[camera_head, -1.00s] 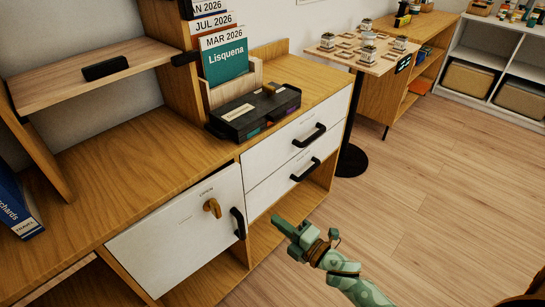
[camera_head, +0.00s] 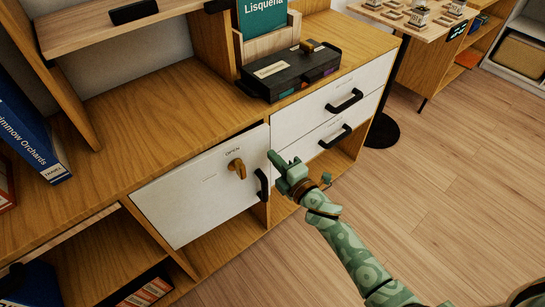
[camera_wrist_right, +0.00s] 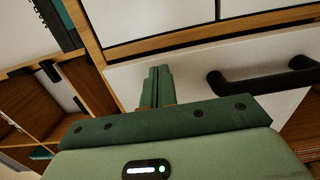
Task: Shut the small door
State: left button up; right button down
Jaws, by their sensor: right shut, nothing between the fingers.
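The small door (camera_head: 200,188) is a white panel in the low wooden cabinet, with a brass turn knob (camera_head: 237,168) under the word OPEN and a black handle (camera_head: 262,185) at its right edge. It stands slightly ajar: a dark gap shows along its top right. My green right gripper (camera_head: 274,160) is shut and empty, just right of the door's handle edge; I cannot tell whether it touches. In the right wrist view, the shut fingers (camera_wrist_right: 157,86) point at the pale panel, with the black handle (camera_wrist_right: 262,82) to their right. My left gripper is not in view.
Two white drawers (camera_head: 322,130) with black handles sit right of the door. A black box (camera_head: 290,75) stands on the cabinet top. A blue book (camera_head: 30,135) is at the left. A round black stand base (camera_head: 382,131) is on the floor; open floor lies right.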

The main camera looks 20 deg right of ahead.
aim_at(268, 147)
jog(key=shift+w+a, duration=0.15)
jog(key=shift+w, duration=0.35)
jog(key=w, duration=0.1)
jog(key=w+y, duration=0.1)
jog(key=w+n+b, duration=0.1)
jog(key=shift+w+a+g+y, duration=0.2)
jog(key=shift+a+g+y, duration=0.1)
jog(key=shift+a+y, duration=0.1)
jog(key=shift+d+r, duration=0.1)
jog(key=shift+r, duration=0.15)
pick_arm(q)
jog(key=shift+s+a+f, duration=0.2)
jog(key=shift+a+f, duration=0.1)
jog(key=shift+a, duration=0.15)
pick_arm(e)
jog(key=shift+r, duration=0.15)
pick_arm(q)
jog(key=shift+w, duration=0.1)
pick_arm(e)
jog(key=shift+d, duration=0.1)
